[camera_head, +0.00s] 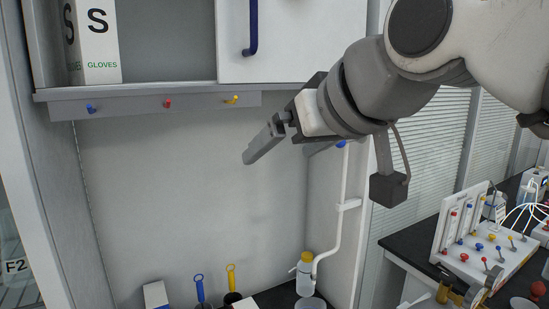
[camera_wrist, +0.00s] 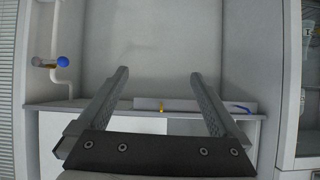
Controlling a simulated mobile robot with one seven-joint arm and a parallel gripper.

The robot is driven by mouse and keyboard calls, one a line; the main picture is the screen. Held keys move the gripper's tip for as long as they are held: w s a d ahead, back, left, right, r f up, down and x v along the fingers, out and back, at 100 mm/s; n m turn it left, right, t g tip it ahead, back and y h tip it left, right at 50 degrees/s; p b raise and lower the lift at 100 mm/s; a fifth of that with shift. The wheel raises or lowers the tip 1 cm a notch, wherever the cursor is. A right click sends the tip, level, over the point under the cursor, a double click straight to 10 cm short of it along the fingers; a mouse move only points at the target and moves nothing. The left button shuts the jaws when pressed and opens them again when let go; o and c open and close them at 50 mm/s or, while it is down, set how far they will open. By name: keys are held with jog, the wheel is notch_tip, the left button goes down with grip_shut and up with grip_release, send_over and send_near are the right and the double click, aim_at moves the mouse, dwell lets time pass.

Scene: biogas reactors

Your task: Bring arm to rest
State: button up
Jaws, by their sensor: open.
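My gripper (camera_head: 250,157) is raised in front of the grey back wall of the cabinet alcove, below the hook rail. In the wrist view, its two fingers (camera_wrist: 159,74) stand wide apart with nothing between them. My arm reaches in from the upper right of the head view. The fingers appear clear of the wall and of the objects below.
A hook rail (camera_head: 140,106) and a gloves box (camera_head: 97,45) are at upper left. A white pipe (camera_head: 341,215) runs down the alcove's right side. A bottle (camera_head: 304,275) and tools with blue (camera_head: 200,289) and yellow (camera_head: 231,279) handles stand below. A valve panel (camera_head: 492,254) is at right.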

jog(key=s+d+f+m+g+h, duration=0.1)
jog(key=s+d+f+h, duration=0.1)
jog(key=f, duration=0.6)
jog(key=s+d+f+m+g+h, duration=0.1)
jog(key=s+d+f+m+g, duration=0.1)
jog(key=s+d+f, duration=0.3)
jog(key=s+d+f+m+g+h, duration=0.1)
jog(key=d+f, duration=0.4)
jog(key=f, duration=0.8)
jog(key=shift+s+d+m+g+h, duration=0.25)
jog(key=shift+s+m+h, duration=0.45)
jog(key=shift+s, duration=0.45)
